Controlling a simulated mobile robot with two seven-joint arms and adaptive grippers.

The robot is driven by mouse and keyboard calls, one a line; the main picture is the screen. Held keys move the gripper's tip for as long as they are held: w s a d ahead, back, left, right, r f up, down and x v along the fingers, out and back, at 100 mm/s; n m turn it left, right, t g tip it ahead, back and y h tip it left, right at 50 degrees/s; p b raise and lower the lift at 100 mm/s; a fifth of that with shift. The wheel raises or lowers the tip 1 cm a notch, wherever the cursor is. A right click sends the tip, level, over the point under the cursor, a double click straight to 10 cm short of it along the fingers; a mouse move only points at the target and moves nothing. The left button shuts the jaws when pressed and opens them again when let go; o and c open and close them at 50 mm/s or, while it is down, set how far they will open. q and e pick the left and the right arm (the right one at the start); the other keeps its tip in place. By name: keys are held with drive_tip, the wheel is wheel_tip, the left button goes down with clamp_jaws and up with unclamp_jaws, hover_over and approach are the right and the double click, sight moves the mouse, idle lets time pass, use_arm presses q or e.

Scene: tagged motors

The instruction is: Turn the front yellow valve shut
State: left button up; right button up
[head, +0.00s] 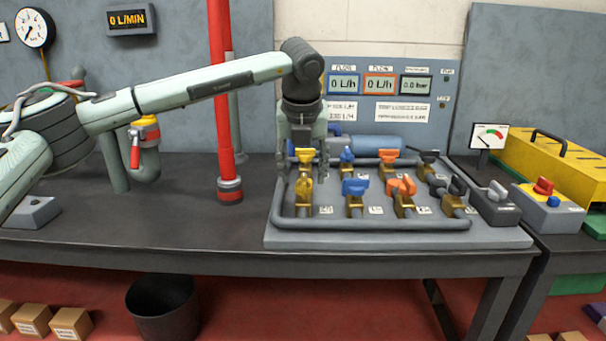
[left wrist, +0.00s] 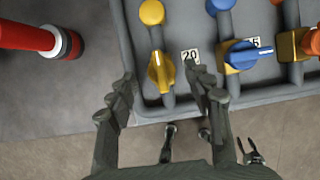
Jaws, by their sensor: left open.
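The front yellow valve (head: 304,187) is at the front left of the grey valve board (head: 380,237). Its handle lies along its pipe, as the left wrist view shows (left wrist: 160,72). My left gripper (head: 303,172) points down over the left yellow column. Its jaws are open and empty. In the left wrist view the two fingertips (left wrist: 161,80) are on either side of the front yellow handle, with gaps at both sides. Whether the tips are level with the handle is unclear. The back yellow valve (head: 305,155) sits behind, partly between the fingers. My right gripper does not show.
A front blue valve (head: 355,188), crosswise to its pipe, and an orange valve (head: 402,187) stand to the right. A red post (head: 222,110) rises left of the board. Flow displays (head: 380,84) hang behind. The bench (head: 150,225) is clear just left of the board.

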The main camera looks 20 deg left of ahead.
use_arm(q)
drive_tip(key=shift+x, duration=0.9)
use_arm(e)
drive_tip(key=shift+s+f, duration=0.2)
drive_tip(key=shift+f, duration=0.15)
use_arm(q)
drive_tip(key=c, duration=1.2)
drive_tip(key=shift+o, duration=0.2)
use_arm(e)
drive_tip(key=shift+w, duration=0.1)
